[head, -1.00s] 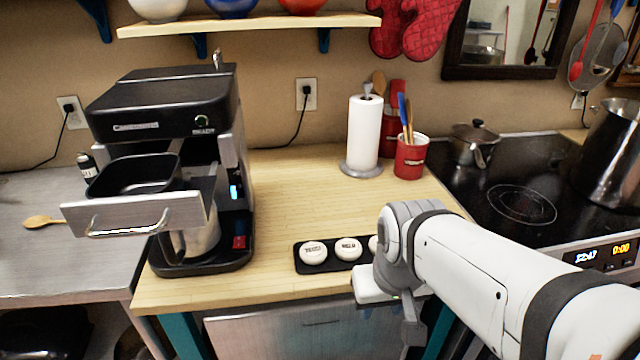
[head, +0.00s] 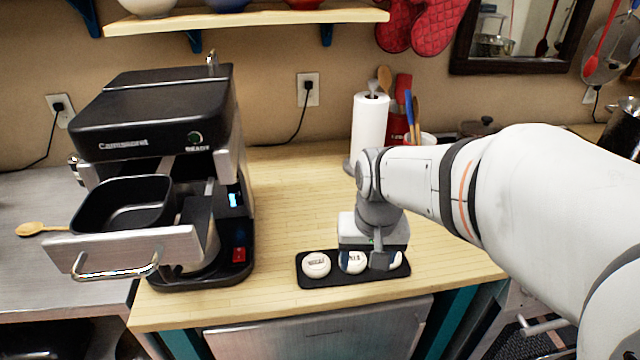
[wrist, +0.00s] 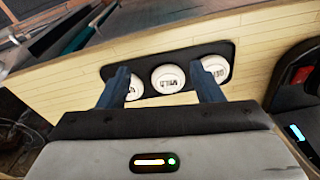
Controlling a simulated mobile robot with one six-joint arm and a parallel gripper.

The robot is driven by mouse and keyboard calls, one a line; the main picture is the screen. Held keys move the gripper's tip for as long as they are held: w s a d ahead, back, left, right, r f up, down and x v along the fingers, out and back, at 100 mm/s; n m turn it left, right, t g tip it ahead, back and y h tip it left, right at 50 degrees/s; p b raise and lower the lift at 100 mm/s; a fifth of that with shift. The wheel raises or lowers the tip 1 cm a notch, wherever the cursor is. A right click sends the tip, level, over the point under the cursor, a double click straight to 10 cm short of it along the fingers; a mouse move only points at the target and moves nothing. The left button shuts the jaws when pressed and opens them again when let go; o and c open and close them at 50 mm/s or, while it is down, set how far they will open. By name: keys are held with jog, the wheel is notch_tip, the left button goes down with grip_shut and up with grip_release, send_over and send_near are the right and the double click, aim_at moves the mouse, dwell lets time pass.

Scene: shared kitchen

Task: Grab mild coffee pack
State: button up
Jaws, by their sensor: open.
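The mild coffee pack (wrist: 168,78) is a round white pod marked MILD, in the middle of a row on a black tray (head: 330,281). In the head view the mild pack (head: 352,262) is partly covered by my gripper (head: 378,260), which points down at the tray. In the wrist view my gripper (wrist: 160,72) is open and empty, with one finger to each side of the mild pack. The left finger partly covers one neighbouring pack (wrist: 134,88); another pack (wrist: 214,68) lies beyond the right finger.
The coffee machine (head: 155,115) stands left with its drawer (head: 125,250) pulled out. A paper towel roll (head: 369,125) and a utensil cup (head: 427,139) stand behind my arm. The wooden counter (head: 290,200) between machine and roll is clear.

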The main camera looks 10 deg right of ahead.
jog(key=m+g+p, duration=0.1)
jog(key=m+p, duration=0.1)
jog(key=p, duration=0.1)
send_near(353, 259)
jog(key=shift+s+a+f, duration=0.2)
jog(key=shift+s+f, duration=0.15)
jog(key=shift+f, duration=0.1)
jog(key=shift+w+f, duration=0.2)
jog(key=shift+f, duration=0.05)
jog(key=f, duration=0.7)
jog(key=shift+w+d+f+p, duration=0.15)
jog(key=shift+w+f+p, duration=0.1)
jog(key=shift+f+p, duration=0.1)
jog(key=shift+c, duration=0.3)
jog(key=c, duration=0.6)
jog(key=shift+o, duration=0.2)
jog(key=shift+r, duration=0.1)
